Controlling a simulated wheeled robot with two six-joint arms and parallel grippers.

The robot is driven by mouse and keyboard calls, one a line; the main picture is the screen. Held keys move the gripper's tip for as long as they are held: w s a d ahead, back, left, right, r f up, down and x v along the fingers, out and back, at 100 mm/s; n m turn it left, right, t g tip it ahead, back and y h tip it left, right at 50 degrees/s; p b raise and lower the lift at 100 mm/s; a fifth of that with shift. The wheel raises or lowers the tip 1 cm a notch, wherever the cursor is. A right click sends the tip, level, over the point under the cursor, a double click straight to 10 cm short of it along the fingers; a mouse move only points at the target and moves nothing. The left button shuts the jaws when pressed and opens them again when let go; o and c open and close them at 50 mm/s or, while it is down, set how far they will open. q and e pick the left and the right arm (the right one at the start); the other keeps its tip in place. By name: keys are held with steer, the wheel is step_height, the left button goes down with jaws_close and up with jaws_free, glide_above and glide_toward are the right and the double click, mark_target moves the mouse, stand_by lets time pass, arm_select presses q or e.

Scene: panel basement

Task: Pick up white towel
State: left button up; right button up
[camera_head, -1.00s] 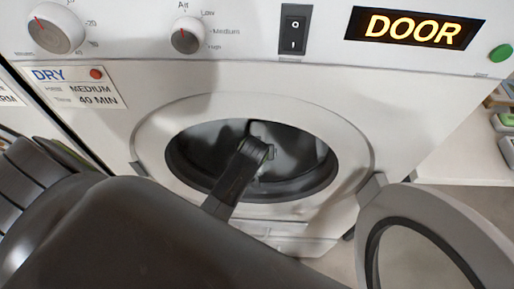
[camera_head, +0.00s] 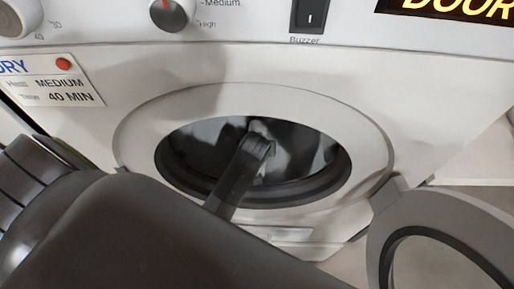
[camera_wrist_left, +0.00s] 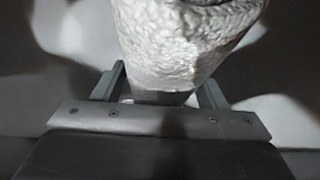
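The white towel (camera_wrist_left: 180,45) shows large and bumpy in the left wrist view, narrowing downward between the fingers of my left gripper (camera_wrist_left: 160,88). The fingers stand apart, one on each side of the towel's lower end; I cannot tell whether they touch it. In the head view my left arm reaches through the open round doorway of the dryer (camera_head: 405,110), with its wrist in the dark drum (camera_head: 315,160). There the fingers and towel are too hidden to make out clearly. My right gripper is not in view.
The dryer door (camera_head: 450,225) hangs open at the lower right. The doorway's pale ring (camera_head: 140,140) surrounds my arm. A control panel with a knob (camera_head: 172,12) and a switch (camera_head: 310,14) is above. A light surface (camera_head: 478,165) lies at the right.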

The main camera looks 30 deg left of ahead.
arm_select(q)
steer(key=c, duration=0.5)
steer(key=shift+o, duration=0.2)
steer(key=shift+r, duration=0.1)
